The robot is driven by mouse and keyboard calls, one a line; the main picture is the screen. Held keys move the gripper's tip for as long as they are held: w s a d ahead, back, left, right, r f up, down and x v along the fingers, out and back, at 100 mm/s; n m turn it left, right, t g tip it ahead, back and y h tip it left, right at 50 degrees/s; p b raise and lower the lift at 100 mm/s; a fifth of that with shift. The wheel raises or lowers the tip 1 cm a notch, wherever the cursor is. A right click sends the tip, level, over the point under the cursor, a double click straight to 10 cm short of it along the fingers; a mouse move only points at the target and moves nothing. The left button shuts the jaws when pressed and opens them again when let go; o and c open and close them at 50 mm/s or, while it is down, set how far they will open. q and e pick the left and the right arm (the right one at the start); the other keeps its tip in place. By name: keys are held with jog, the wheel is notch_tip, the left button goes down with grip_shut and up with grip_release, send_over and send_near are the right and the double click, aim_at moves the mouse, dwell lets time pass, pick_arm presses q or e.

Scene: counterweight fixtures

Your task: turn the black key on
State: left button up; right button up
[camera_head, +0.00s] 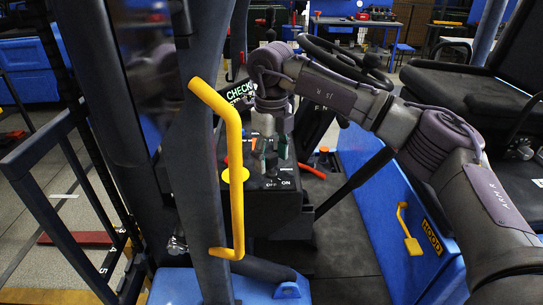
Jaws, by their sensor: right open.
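The dark control panel (262,202) stands in the middle of the camera_head view, behind a yellow handrail. Its sloped top carries small levers and white lettering, with an ON label near the right edge. The black key is hard to make out; a small dark shape (271,173) just above the lettering may be it. Its turn position cannot be told. My right gripper (271,157) points down over the panel top, its fingers apart and close above that dark shape. Contact cannot be told. My left gripper is not in view.
The yellow handrail (236,180) and a dark post (205,170) stand in front of the panel on the left. A steering wheel (345,62) is behind my right arm. A blue hood side (385,215) with a yellow latch (408,230) lies right. A black seat (470,85) is upper right.

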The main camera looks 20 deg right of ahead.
aim_at(272, 155)
notch_tip(272, 155, up, 12)
dwell(0.6)
